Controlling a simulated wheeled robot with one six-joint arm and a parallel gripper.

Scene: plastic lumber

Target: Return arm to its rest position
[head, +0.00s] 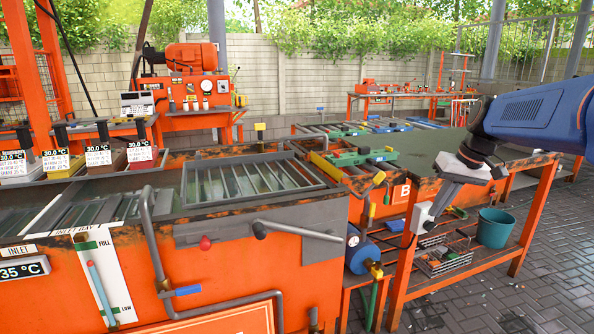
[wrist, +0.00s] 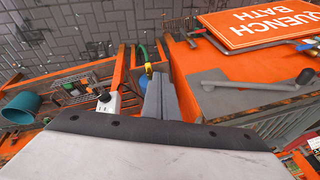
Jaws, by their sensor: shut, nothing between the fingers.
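My gripper (head: 438,203) hangs from my blue arm at the right of the head view, pointing down and left. It is in front of the orange-framed workbench (head: 450,143). In the wrist view my gripper (wrist: 160,97) shows as two grey fingers pressed together, with nothing between them. The fingers appear over the gap beside the orange quench bath (wrist: 215,75); I cannot tell how far away the bath is.
The orange bath (head: 240,262) has a grey lever (head: 300,231). A white socket box (head: 421,218) is on the bench leg close to the gripper. A teal bucket (head: 494,228) and a wire basket (head: 447,258) stand on the lower shelf. Paved floor (head: 560,240) is open at right.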

